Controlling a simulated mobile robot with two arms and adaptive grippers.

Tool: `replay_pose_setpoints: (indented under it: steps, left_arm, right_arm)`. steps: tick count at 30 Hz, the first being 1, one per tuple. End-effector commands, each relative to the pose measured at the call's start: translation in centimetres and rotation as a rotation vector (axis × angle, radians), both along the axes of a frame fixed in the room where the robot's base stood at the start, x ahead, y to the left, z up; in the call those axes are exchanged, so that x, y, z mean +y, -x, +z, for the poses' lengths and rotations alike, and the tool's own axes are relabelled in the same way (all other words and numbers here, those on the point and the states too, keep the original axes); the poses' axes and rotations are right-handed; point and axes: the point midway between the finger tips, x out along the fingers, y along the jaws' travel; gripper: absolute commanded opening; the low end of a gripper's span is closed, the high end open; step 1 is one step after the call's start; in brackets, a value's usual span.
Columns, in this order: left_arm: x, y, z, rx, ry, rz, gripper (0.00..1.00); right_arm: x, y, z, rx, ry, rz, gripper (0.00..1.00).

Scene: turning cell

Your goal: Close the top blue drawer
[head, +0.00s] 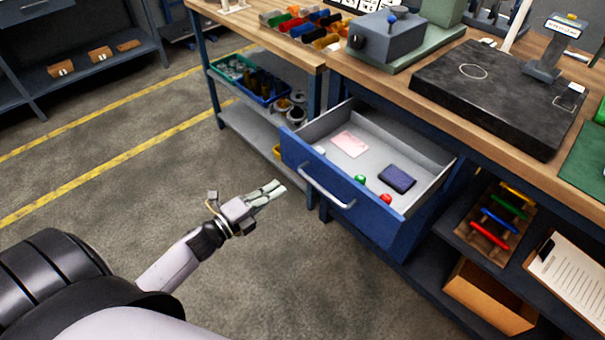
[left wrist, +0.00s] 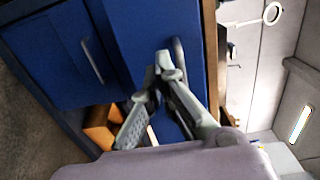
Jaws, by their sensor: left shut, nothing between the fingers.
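The top blue drawer (head: 345,200) stands pulled out from under the workbench. Its long silver handle (head: 326,186) runs across the front. Inside lie a pink sheet, a dark blue box, and small green, red and white items. My left gripper (head: 279,188) is shut and empty, in front of and to the left of the drawer front, apparently apart from it. In the left wrist view, its fingers (left wrist: 162,62) meet in front of the blue drawer front (left wrist: 136,28), overlapping part of a handle; contact cannot be told there. My right gripper is not in view.
The wooden workbench (head: 390,85) carries a black plate (head: 495,90) and a grey machine part (head: 385,38). A shelf with bins (head: 250,80) stands left of the drawer. A cardboard box (head: 490,298) and clipboard (head: 575,265) are at lower right. Floor left of the drawer is clear.

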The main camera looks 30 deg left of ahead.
Motion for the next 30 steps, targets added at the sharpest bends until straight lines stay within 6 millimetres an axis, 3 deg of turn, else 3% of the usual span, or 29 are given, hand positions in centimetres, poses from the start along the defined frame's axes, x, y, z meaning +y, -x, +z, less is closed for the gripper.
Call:
replay_pose_setpoints:
  steps: [6,12,18,30]
  left_arm:
    - [-1.5,-4.4,0.2,-0.001,0.003,0.001,0.00]
    - [-2.6,-7.2,0.1,0.000,0.003,0.002,0.00]
    - [-3.1,-8.5,0.0,0.002,0.002,0.001,0.00]
    - [-3.1,-8.6,-0.1,0.002,0.002,0.002,0.00]
  right_arm:
    - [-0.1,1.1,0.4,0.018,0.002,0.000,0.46]
    - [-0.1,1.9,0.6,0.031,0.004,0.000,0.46]
    - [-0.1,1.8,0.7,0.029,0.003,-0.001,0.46]
    - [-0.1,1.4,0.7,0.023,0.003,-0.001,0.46]
